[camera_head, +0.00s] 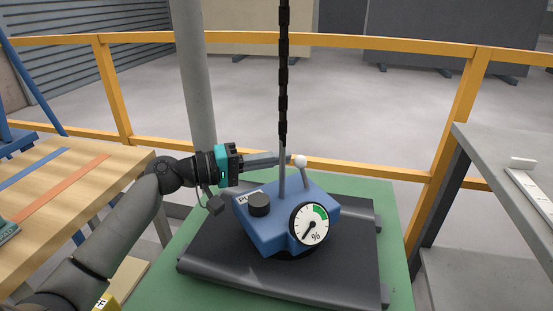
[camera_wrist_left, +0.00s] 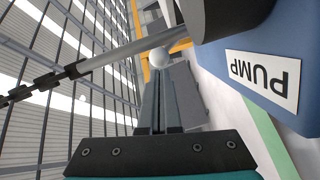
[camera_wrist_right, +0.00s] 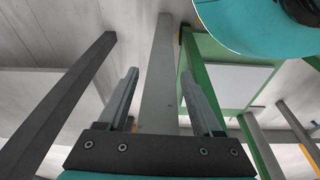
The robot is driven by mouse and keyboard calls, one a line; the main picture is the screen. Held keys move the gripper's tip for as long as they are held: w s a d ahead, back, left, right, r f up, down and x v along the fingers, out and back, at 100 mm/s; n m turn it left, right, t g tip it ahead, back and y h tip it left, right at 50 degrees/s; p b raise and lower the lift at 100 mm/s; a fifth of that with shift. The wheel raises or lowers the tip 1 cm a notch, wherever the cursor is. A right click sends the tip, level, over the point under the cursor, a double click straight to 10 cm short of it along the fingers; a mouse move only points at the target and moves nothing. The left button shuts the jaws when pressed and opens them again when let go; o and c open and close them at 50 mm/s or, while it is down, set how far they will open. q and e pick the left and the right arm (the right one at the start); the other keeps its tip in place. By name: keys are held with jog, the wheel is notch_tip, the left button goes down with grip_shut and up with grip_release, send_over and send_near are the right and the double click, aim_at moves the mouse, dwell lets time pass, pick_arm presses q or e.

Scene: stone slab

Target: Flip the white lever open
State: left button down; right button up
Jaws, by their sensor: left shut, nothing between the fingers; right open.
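The lever is a short stem topped by a white ball knob (camera_head: 300,160), standing nearly upright at the back of the blue pump unit (camera_head: 270,223). My left gripper (camera_head: 287,158) reaches in from the left, fingers shut and empty, tips close to the knob. In the left wrist view the white knob (camera_wrist_left: 158,58) shows just beyond the closed fingertips (camera_wrist_left: 159,78); I cannot tell whether they touch. My right gripper (camera_wrist_right: 160,72) is open and empty in the right wrist view, away from the pump, and does not show in the head view.
A black chain (camera_head: 283,80) hangs onto a grey rod (camera_head: 282,170) just left of the lever. The pump has a black knob (camera_head: 259,204) and a dial (camera_head: 309,224). It sits on a dark slab (camera_head: 215,262) over a green table (camera_head: 400,235). A yellow railing (camera_head: 380,172) runs behind.

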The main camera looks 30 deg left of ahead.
pick_arm(q)
jog(key=shift+s+d+r+m, duration=0.1)
jog(key=shift+r+m, duration=0.1)
jog(key=shift+m, duration=0.1)
jog(key=shift+s+d+r+m+p, duration=0.1)
jog(key=shift+d+r+m+p, duration=0.1)
jog(key=shift+m+p, duration=0.1)
jog(key=shift+s+d+r+m+y+p, duration=0.3)
jog(key=shift+d+m, duration=0.15)
jog(key=shift+m, duration=0.45)
pick_arm(e)
jog(key=shift+s+d+f, duration=0.25)
jog(key=shift+f, duration=0.4)
jog(key=shift+s+d+f, duration=0.25)
jog(key=shift+f, duration=0.35)
